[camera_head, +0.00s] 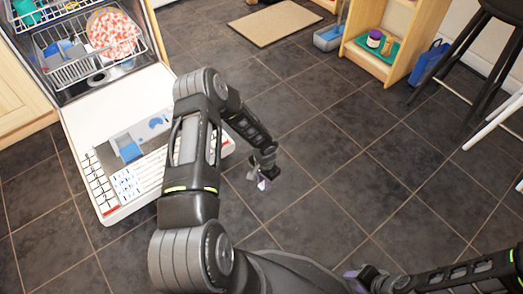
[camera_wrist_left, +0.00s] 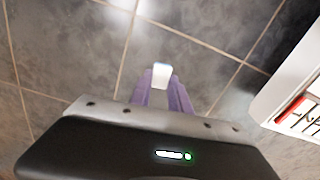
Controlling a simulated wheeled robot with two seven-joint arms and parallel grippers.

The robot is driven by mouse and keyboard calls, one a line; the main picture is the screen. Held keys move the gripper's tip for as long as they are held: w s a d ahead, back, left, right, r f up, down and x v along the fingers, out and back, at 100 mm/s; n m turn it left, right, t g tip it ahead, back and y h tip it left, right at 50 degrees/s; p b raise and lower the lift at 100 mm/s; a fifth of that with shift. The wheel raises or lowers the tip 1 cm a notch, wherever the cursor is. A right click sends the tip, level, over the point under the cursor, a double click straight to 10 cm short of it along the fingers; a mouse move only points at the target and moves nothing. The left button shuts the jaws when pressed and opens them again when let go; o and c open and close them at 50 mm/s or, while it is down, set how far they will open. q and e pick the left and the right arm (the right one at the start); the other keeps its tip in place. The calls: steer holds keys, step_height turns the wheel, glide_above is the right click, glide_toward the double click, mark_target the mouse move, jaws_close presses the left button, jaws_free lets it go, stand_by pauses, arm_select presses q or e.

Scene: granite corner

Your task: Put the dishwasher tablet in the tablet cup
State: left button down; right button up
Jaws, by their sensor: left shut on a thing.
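My left gripper (camera_head: 262,182) is shut on a small white dishwasher tablet, held over the dark floor to the right of the dishwasher door. In the left wrist view the tablet (camera_wrist_left: 161,74) sticks out between the purple fingertips (camera_wrist_left: 162,88). The open dishwasher door (camera_head: 100,122) lies flat at the left. A grey and blue fitting (camera_head: 127,148) on it looks like the tablet cup; my left arm covers the door's right part. My right gripper (camera_head: 362,280) is low at the bottom edge, its fingers partly hidden.
Dish racks (camera_head: 75,65) with a patterned plate (camera_head: 112,32) stand in the dishwasher. A beige mat (camera_head: 275,22), a wooden shelf (camera_head: 385,45), a blue container (camera_head: 430,62) and a black stool (camera_head: 485,50) are further back. The middle floor is clear.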

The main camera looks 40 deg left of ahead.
arm_select(q)
steer(key=w+a+r+n, duration=0.1)
steer(key=w+r, duration=0.8)
steer(key=r, duration=0.2)
steer(key=w+d+r, duration=0.2)
steer(key=d+r, duration=0.3)
steer(key=r, duration=0.4)
steer(key=w+d+r, duration=0.2)
steer(key=d+r, duration=0.3)
steer(key=r, duration=0.5)
steer(key=w+d+r, duration=0.2)
steer(key=d+r, duration=0.3)
steer(key=r, duration=0.4)
steer(key=shift+d+r+n, duration=0.15)
steer(key=shift+r+n, duration=0.2)
steer(key=shift+n, duration=0.05)
